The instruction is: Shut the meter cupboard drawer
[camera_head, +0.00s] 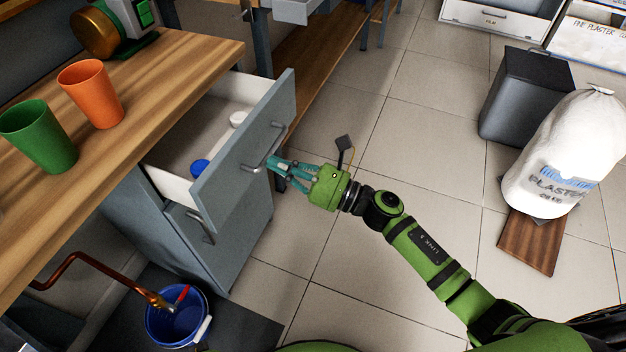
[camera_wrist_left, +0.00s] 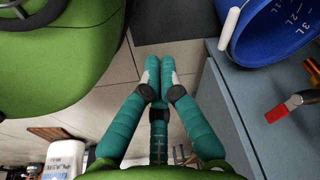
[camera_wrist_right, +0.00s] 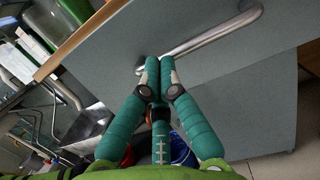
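The grey meter cupboard drawer (camera_head: 245,150) is pulled out under the wooden worktop, its white inside showing. Its front carries a bar handle (camera_head: 264,150), which also crosses the right wrist view (camera_wrist_right: 215,38). My right gripper (camera_head: 270,163) is in front of the drawer front, with its teal fingertips at the handle. In the right wrist view its fingers (camera_wrist_right: 159,62) are together and overlap the handle's lower end; whether they touch it I cannot tell. My left gripper (camera_wrist_left: 159,62) is shut and empty, low beside a blue bucket; it is outside the head view.
The drawer holds a blue item (camera_head: 200,168) and a white item (camera_head: 238,118). Green (camera_head: 38,135) and orange (camera_head: 90,93) cups stand on the worktop. A blue bucket (camera_head: 178,318) is on the floor below. A plaster sack (camera_head: 562,150) and dark bin (camera_head: 525,95) stand right. Tiled floor between is clear.

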